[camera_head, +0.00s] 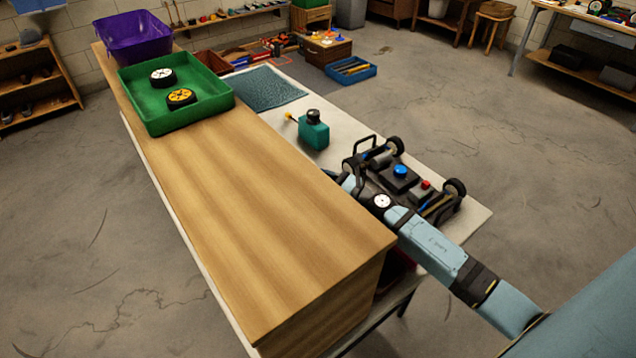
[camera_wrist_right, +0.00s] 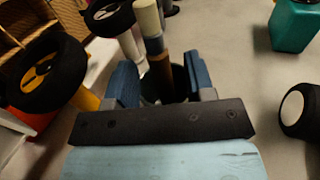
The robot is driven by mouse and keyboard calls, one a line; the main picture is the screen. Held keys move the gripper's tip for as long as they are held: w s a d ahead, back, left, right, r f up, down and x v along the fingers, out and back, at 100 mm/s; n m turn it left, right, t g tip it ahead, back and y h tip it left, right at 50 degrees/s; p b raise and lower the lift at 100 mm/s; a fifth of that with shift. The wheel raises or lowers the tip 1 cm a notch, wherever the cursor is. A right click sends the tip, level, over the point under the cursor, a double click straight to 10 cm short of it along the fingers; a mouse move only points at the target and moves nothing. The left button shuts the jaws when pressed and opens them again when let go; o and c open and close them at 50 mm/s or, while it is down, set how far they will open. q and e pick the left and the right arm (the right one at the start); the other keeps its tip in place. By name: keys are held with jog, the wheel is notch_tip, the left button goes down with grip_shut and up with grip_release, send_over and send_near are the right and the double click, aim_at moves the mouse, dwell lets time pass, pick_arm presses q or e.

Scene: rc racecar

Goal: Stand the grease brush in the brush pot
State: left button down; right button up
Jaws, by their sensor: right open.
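My right gripper (camera_wrist_right: 160,70) is open in the right wrist view. A long upright brush-like stick (camera_wrist_right: 148,18), cream at its top with grey-blue and brown parts below, stands between its two blue fingers; it looks like the grease brush. I cannot tell whether the fingers touch it. A dark rounded shape (camera_wrist_right: 150,92) lies low between the fingers, largely hidden by the gripper; I cannot tell if it is the brush pot. In the head view my right gripper (camera_head: 338,177) is partly hidden between the wooden block and the car chassis. My left gripper is not in view.
The racecar chassis (camera_head: 405,180) sits on the table close to my right arm. A teal bottle (camera_head: 314,133) with a black cap stands behind it. A large wooden block (camera_head: 250,190) lies to the left, with a green tray (camera_head: 165,112) and a purple bin (camera_head: 135,38).

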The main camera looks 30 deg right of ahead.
jog(key=b+v, duration=0.1)
jog(key=v, duration=1.2)
jog(key=shift+s+b, duration=0.1)
jog(key=shift+b, duration=0.25)
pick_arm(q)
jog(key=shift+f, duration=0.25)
pick_arm(e)
jog(key=shift+s+d, duration=0.1)
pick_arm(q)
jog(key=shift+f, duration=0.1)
